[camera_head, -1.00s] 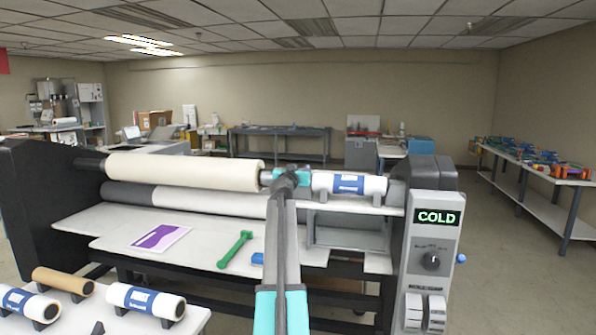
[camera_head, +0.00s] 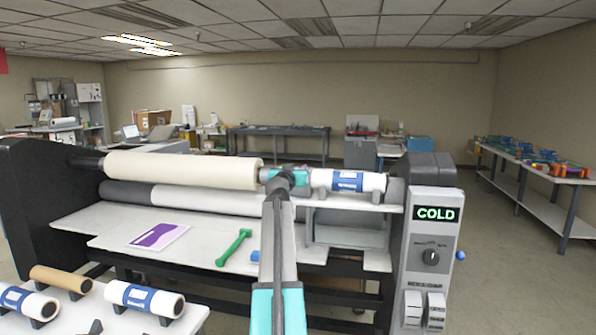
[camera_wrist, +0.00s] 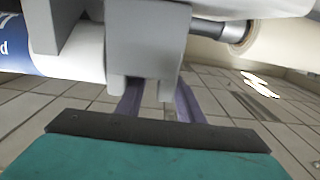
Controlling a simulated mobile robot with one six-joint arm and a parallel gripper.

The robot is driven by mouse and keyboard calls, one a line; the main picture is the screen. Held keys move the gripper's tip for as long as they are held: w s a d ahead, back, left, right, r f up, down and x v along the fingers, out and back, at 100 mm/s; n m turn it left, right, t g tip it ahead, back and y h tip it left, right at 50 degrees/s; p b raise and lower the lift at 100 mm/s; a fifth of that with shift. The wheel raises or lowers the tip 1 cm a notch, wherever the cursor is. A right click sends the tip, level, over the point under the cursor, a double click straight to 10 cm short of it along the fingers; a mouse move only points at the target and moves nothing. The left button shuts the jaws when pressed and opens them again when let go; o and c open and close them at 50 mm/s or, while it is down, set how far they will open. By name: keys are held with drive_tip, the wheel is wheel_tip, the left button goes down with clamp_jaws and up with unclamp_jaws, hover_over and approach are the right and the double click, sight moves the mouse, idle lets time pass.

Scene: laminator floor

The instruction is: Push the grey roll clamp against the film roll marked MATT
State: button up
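A white film roll with a blue label (camera_head: 346,181) lies on the laminator's upper shelf; its lettering is too small to read in the head view. In the wrist view a roll with a blue band (camera_wrist: 15,45) shows at the left, only a "d" legible. A grey block, apparently the roll clamp (camera_wrist: 147,42), sits beside the roll's white end, close in front of my gripper. My gripper (camera_head: 288,177) is at the left end of the labelled roll. In the wrist view its two fingers (camera_wrist: 160,103) stand apart, but their tips are hidden behind the grey block.
A cream roll (camera_head: 180,170) on a shaft lies to the left of my gripper. A green tool (camera_head: 234,248) and a purple-and-white sheet (camera_head: 160,236) lie on the feed table. The control panel (camera_head: 430,255) reads COLD.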

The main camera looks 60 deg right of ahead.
drive_tip(key=b+v, duration=0.3)
drive_tip(key=v, duration=0.7)
drive_tip(key=shift+a, duration=0.3)
drive_tip(key=shift+s, duration=0.15)
idle(0.4)
